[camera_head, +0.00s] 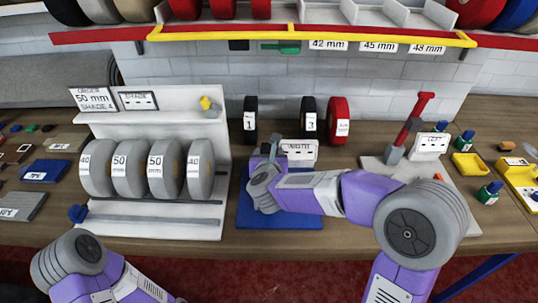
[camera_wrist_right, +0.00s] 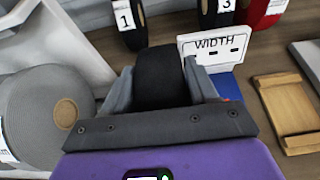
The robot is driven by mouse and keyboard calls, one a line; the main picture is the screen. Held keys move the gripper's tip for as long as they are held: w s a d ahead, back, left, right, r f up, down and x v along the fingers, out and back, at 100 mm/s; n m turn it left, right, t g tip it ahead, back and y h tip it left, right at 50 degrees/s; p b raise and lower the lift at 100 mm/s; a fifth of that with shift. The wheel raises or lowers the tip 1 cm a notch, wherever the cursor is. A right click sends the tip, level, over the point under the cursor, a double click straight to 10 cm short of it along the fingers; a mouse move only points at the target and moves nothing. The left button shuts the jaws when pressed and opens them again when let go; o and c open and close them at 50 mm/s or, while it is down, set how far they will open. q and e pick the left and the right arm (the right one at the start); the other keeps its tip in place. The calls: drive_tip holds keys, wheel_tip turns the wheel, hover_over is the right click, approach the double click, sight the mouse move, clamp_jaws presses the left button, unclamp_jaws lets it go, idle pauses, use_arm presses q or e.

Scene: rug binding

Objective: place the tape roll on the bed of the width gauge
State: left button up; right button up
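A black tape roll (camera_wrist_right: 160,78) stands between the two grey fingers of my right gripper (camera_wrist_right: 161,84), which press close on both its sides. In the head view my right gripper (camera_head: 267,165) is over the back left of a blue mat, and the wrist hides most of the roll. The width gauge's white WIDTH sign (camera_wrist_right: 214,46) stands just beyond and right of the roll; it also shows in the head view (camera_head: 301,153). The gauge's bed is hidden behind the gripper; contact with the roll cannot be told. My left gripper is out of view.
A white rack with several grey rolls (camera_head: 129,170) stands left of the blue mat (camera_head: 282,218). Black rolls (camera_head: 250,121) (camera_head: 309,118) and a red roll (camera_head: 338,120) stand behind. A red-handled press (camera_head: 409,125) is at right. A yellow-edged shelf (camera_head: 310,37) crosses above.

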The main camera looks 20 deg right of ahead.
drive_tip(key=o, duration=0.4)
drive_tip(key=shift+c, duration=0.2)
drive_tip(key=shift+r, duration=0.2)
drive_tip(key=p+v, duration=0.1)
drive_tip(key=v, duration=1.1)
drive_tip(key=shift+p, duration=0.35)
